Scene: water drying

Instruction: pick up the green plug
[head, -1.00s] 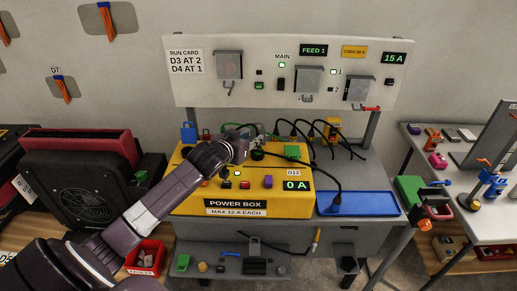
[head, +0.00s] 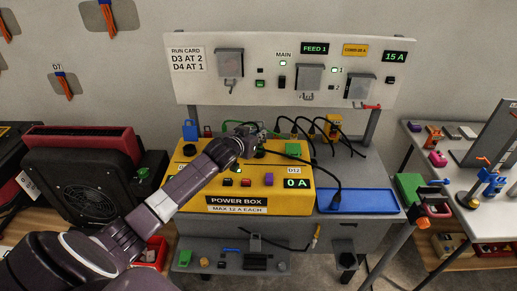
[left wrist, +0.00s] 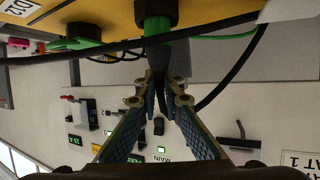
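In the left wrist view, a green plug (left wrist: 154,24) sits against a black socket on the yellow power box. A black cable runs from it between the fingers of my left gripper (left wrist: 165,88). The fingers are apart on either side of the cable; the fingertips are close to the plug's cable end. I see no clear contact. In the head view, my left gripper (head: 250,134) is over the back part of the yellow power box (head: 262,203), and the hand hides much of this area. My right gripper is not in view.
Another green piece (head: 295,150) lies on the box to the right, with black cables close by. A blue tray (head: 357,201) is right of the box. A black fan unit (head: 85,190) stands left. A white panel (head: 285,75) rises behind.

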